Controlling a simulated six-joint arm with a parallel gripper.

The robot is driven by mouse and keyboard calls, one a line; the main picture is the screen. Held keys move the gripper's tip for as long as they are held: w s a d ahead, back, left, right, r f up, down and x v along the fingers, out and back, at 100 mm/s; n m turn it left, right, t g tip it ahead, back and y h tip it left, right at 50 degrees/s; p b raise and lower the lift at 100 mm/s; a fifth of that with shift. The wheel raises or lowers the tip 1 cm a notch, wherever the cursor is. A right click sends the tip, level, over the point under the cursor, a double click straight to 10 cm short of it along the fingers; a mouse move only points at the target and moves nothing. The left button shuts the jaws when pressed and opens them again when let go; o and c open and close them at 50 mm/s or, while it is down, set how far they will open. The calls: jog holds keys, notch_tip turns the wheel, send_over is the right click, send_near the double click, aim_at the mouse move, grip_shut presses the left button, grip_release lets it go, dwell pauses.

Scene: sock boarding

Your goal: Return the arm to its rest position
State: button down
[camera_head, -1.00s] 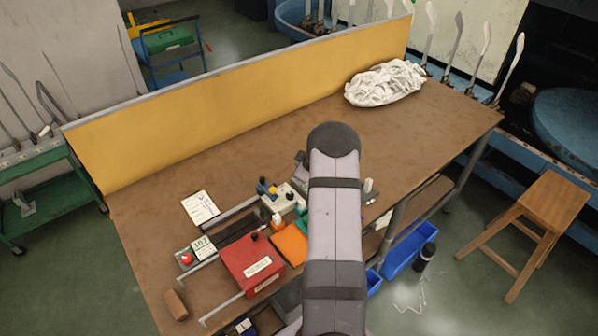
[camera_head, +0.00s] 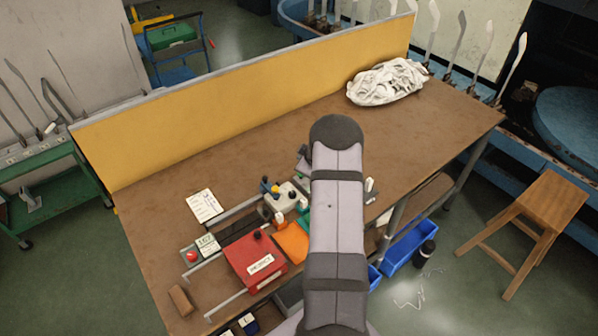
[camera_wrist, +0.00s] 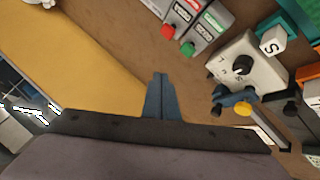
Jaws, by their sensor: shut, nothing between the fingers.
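My gripper (camera_wrist: 161,95) shows in the wrist view with its blue-grey fingers together and nothing between them. It hangs over the brown workbench (camera_head: 410,130), and the bench top shows beyond the fingertips. In the head view my arm stands upright at the middle of the bench and hides the gripper almost wholly. No task object is held.
A grey control box (camera_wrist: 249,65) with a dark knob lies right of my fingers. A red box (camera_head: 255,262), an orange piece (camera_head: 291,243) and a paper card (camera_head: 206,206) lie on the bench. A yellow panel (camera_head: 240,103) stands behind; a white cloth heap (camera_head: 387,82) lies far right.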

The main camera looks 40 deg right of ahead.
jog(key=s+a+r+m+g, duration=0.2)
jog(key=s+a+r, duration=0.15)
jog(key=a, duration=0.45)
jog(key=s+a+r+m+g, duration=0.1)
jog(key=s+a+r, duration=0.2)
jog(key=a+r, duration=0.3)
jog(key=s+a+m+g+y+b, duration=0.1)
jog(key=s+a+g, duration=0.4)
jog(key=s+a, duration=1.7)
jog(key=s+m+y, duration=0.1)
jog(key=s, duration=0.2)
jog(key=shift+a+r+g+y, duration=0.15)
jog(key=shift+a+g+y, duration=0.15)
jog(key=shift+g+y, duration=0.1)
